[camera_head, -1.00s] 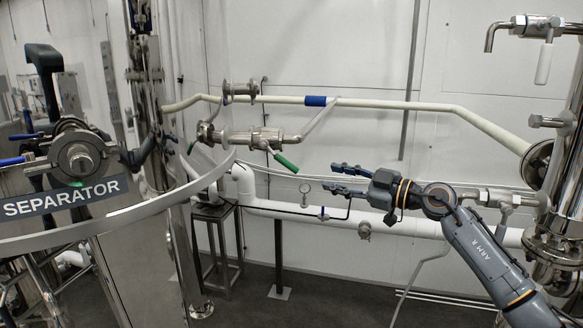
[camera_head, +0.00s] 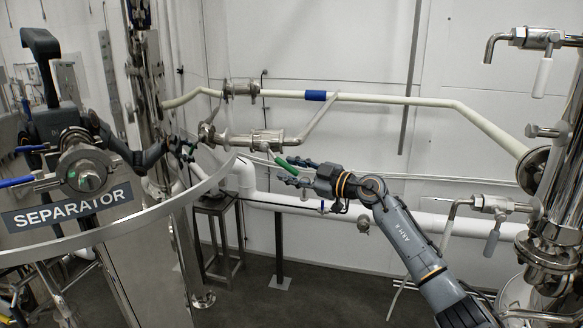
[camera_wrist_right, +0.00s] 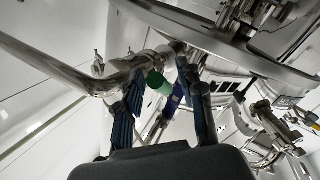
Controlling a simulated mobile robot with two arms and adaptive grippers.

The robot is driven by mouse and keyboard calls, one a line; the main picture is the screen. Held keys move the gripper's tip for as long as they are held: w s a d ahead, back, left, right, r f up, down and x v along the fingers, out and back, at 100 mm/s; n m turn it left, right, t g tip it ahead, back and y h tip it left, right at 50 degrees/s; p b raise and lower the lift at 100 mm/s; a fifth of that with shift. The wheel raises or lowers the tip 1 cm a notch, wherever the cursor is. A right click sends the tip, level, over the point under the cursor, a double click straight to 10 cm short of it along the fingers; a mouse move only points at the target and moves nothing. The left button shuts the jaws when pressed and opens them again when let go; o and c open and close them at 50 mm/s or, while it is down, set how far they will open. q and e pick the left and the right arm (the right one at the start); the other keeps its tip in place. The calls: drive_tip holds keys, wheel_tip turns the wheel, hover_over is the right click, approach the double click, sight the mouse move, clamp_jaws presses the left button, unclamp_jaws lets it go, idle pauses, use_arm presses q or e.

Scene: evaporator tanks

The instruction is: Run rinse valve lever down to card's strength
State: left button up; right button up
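A lever with a green grip (camera_head: 286,166) hangs from a steel valve (camera_head: 262,138) on the branch below the cream pipe. My right gripper (camera_head: 296,171) is at this lever. In the right wrist view the green grip's end (camera_wrist_right: 156,80) shows between the two spread fingers of the right gripper (camera_wrist_right: 163,100), with gaps on both sides. A dark arm-like shape (camera_head: 135,158) ends near the polished column at left; I cannot tell whether it is my left arm or a reflection, nor its finger state. No card is readable, and no label says which lever is the rinse one.
A shiny tank lettered SEPARATOR (camera_head: 72,208) fills the left, its curved rim (camera_head: 205,185) close to the valve. Valves with pale hanging handles stand at right, one high (camera_head: 542,76), one low (camera_head: 492,238).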

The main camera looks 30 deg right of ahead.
clamp_jaws()
drive_tip(key=shift+w+f, duration=0.1)
drive_tip(key=shift+f, duration=0.05)
idle(0.4)
drive_tip(key=w+a+f+m+t+h+b, duration=0.3)
drive_tip(key=m+t+b, duration=0.7)
drive_tip(key=b, duration=0.7)
drive_tip(key=shift+w+a+f+h+b, duration=0.35)
drive_tip(key=shift+w+a, duration=0.5)
drive_tip(key=shift+a, duration=0.55)
drive_tip(key=shift+r, duration=0.1)
